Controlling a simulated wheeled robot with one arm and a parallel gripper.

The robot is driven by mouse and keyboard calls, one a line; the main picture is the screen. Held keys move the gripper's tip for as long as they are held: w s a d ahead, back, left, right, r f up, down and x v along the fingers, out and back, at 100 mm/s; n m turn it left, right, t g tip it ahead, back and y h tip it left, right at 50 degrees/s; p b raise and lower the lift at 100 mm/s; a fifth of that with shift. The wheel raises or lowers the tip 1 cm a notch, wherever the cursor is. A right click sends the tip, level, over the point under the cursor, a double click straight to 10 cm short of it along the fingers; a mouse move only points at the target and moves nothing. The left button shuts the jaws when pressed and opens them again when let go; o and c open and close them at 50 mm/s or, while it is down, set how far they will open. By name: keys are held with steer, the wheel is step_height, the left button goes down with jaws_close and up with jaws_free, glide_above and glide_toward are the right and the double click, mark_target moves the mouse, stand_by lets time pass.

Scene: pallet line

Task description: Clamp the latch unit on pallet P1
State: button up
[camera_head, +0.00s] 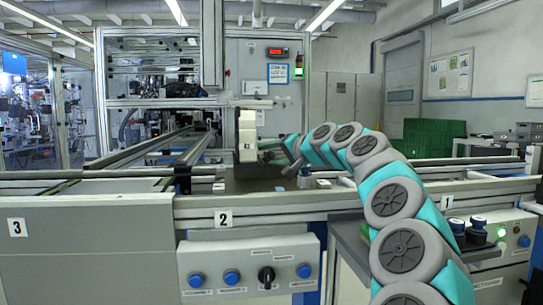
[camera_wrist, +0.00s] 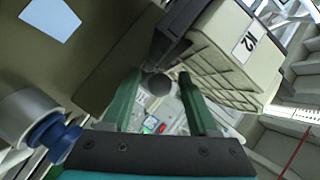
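A cream block unit (camera_head: 247,135) with a number label stands above the line in the middle of the head view. It fills the upper right of the wrist view (camera_wrist: 235,50), tilted in the picture. I cannot tell whether it is the latch unit. My gripper (camera_wrist: 160,78) is beside this block, its two green fingers apart. A dark round thing (camera_wrist: 157,84) shows between the fingertips, and I cannot tell whether they touch it. In the head view my gripper (camera_head: 272,150) is small, just right of the block. I cannot make out a P1 mark.
A grey cylinder with a blue collar (camera_wrist: 45,125) is close to my gripper's left in the wrist view. The front conveyor rail (camera_head: 290,202) carries labels. A control box (camera_head: 250,265) with blue buttons hangs below it. Green crates (camera_head: 432,138) stand at the back right.

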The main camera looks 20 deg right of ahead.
jaws_close()
stand_by(1.2)
